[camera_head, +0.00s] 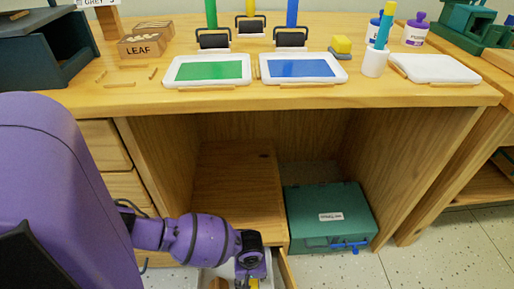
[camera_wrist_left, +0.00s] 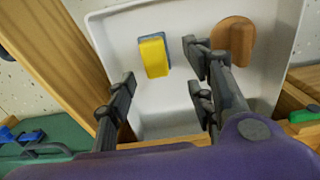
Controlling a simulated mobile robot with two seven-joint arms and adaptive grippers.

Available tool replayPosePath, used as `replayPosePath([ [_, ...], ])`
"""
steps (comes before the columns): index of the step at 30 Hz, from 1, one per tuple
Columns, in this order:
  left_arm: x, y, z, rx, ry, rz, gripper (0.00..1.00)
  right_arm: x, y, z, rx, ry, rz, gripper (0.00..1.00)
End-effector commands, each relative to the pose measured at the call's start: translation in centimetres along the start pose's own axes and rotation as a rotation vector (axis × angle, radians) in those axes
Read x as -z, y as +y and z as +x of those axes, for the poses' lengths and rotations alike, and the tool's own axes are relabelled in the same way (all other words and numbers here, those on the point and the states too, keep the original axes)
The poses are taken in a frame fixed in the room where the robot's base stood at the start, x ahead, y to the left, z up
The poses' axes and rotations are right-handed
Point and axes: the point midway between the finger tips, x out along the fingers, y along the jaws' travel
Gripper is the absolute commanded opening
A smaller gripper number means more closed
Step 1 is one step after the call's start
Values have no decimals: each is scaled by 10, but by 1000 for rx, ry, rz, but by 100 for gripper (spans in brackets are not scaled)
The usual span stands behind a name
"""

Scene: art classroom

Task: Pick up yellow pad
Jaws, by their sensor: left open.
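A yellow pad with a blue backing (camera_wrist_left: 154,57) lies in a white tray (camera_wrist_left: 112,38) in the left wrist view. In the head view only a bit of yellow (camera_head: 253,284) shows below my left gripper (camera_head: 251,268), at the bottom edge. In the wrist view my left gripper (camera_wrist_left: 162,68) is open and empty, its fingers on either side of the pad; contact cannot be told. A second yellow pad on a grey-blue base (camera_head: 342,45) stands on the desk top. My right gripper is not in view.
A brown oval wooden piece (camera_wrist_left: 234,40) lies in the tray close to the right finger. The tray sits in an open drawer with wooden walls (camera_head: 284,268). A teal case (camera_head: 318,215) stands on the floor to the right. The desk top (camera_head: 300,97) overhangs.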

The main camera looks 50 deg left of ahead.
Motion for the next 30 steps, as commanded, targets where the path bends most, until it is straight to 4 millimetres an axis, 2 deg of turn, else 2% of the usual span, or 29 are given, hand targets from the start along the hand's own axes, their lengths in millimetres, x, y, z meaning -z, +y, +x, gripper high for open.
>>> replayPosePath([
  [1,0,0,8,0,0,1,48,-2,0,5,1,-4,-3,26],
  [5,-2,2,17,-1,1,2,48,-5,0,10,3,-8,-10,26],
  [13,-6,5,56,0,1,3,48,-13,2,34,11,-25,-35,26],
  [21,-6,6,57,-3,2,3,48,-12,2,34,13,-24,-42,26],
  [30,-6,6,57,-3,2,3,9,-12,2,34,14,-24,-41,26],
])
